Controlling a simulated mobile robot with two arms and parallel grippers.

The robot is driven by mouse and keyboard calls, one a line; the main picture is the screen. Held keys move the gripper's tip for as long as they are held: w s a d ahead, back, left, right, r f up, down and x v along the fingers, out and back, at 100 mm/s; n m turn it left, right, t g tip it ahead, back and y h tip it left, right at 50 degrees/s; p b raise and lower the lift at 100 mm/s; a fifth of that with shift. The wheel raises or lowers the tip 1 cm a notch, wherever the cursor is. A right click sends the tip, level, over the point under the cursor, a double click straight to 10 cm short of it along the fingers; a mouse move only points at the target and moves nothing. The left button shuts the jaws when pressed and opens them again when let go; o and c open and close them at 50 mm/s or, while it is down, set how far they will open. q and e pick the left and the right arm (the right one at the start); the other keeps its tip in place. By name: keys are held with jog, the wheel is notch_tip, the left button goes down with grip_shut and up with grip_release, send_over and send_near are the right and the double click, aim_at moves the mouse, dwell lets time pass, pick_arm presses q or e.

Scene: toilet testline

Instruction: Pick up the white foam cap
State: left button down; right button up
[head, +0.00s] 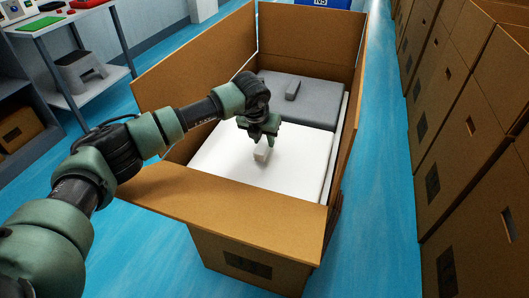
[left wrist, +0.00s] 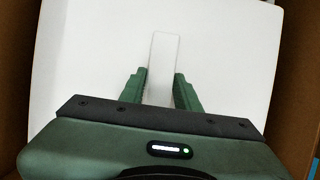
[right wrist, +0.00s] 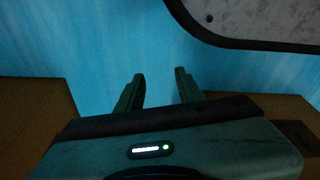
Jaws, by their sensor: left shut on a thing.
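The white foam cap (head: 225,165) is a broad flat slab inside the open cardboard box, with a raised white bar (head: 262,152) on top. The slab (left wrist: 250,50) and the bar (left wrist: 165,50) also show in the left wrist view. My left gripper (head: 260,140) points down over the slab with its fingers shut on the bar, one on each side. I cannot tell whether the slab is lifted off what lies under it. My right gripper (right wrist: 160,82) shows only in the right wrist view, open and empty above blue floor.
The cardboard box (head: 235,215) has flaps spread open. A grey slab (head: 315,100) with a grey bar lies behind the white one. Cardboard boxes (head: 470,120) line the right side. A table (head: 60,20) with a grey stool-like item stands at left. Blue floor (head: 375,200) is clear between.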

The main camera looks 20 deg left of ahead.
pick_arm(q)
jog(key=shift+r, duration=0.1)
